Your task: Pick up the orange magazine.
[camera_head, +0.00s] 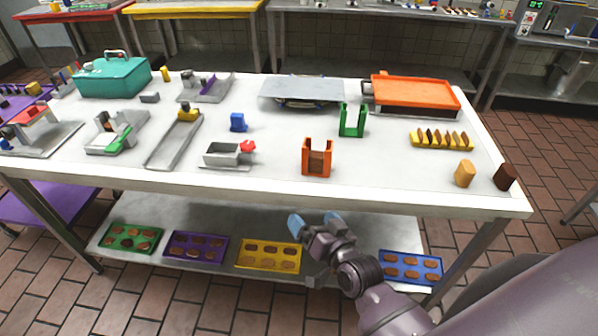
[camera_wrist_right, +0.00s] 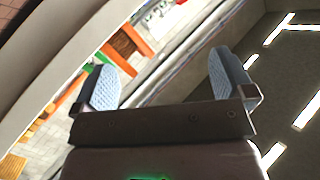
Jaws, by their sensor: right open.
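The orange magazine (camera_head: 317,158) stands upright on the white table, near the middle of its front half. It looks like an open-topped holder with two raised side walls and a brown inside. My right gripper (camera_head: 314,223) is open and empty in front of the table's front edge, nearer to me than the magazine and apart from it. In the right wrist view its two blue pads (camera_wrist_right: 162,78) are spread wide with nothing between them. An orange and brown shape in that view, beyond the left pad, may be the magazine. My left gripper is not in view.
A green holder (camera_head: 352,120) stands behind and right of the magazine. A metal box with a red knob (camera_head: 226,154) is to its left. A yellow rack (camera_head: 441,140) and two blocks are to the right. Trays of patties (camera_head: 271,257) lie on the lower shelf.

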